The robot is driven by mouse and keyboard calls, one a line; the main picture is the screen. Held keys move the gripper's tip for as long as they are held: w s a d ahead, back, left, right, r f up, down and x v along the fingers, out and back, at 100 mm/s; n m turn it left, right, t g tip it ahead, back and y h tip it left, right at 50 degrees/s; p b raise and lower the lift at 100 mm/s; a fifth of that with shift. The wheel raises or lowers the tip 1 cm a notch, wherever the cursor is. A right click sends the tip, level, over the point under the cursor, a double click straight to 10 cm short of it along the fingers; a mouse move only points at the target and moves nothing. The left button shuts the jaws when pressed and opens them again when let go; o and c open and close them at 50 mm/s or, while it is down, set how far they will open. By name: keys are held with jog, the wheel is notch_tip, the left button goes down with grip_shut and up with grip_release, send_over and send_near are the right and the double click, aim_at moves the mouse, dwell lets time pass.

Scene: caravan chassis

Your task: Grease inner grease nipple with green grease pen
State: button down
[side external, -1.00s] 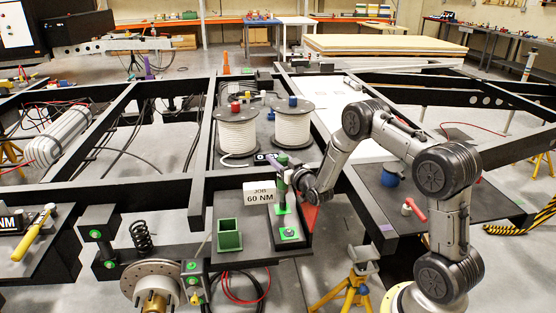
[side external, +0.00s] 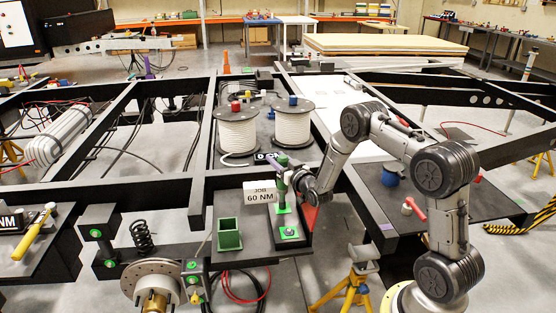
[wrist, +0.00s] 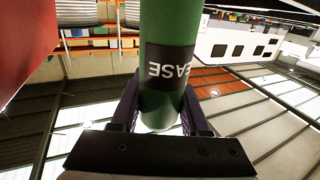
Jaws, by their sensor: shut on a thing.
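My gripper (side external: 288,182) is shut on the green grease pen (side external: 282,192), which stands about upright. In the wrist view the pen (wrist: 168,25) shows its black label with white letters, between the two dark fingers (wrist: 160,112). The pen's lower end is at the rear green-marked spot (side external: 282,209) on the black bar; I cannot tell if it touches. A front green-marked spot (side external: 289,232) with a small metal fitting lies nearer the camera. The nipple under the pen is hidden, and which one is inner is not clear.
A green open square holder (side external: 230,236) stands left of the bar. A white "JOB 60 NM" sign (side external: 260,192) stands close left of the pen. Two cable reels (side external: 237,133) are behind. A red-handled tool (side external: 415,209) lies on the right plate.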

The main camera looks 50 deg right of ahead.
jog(key=shift+s+r, duration=0.1)
dwell(0.5)
jog(key=shift+r, duration=0.3)
jog(key=shift+f, duration=0.35)
dwell(1.4)
jog(key=shift+r, duration=0.45)
jog(key=shift+r, duration=2.5)
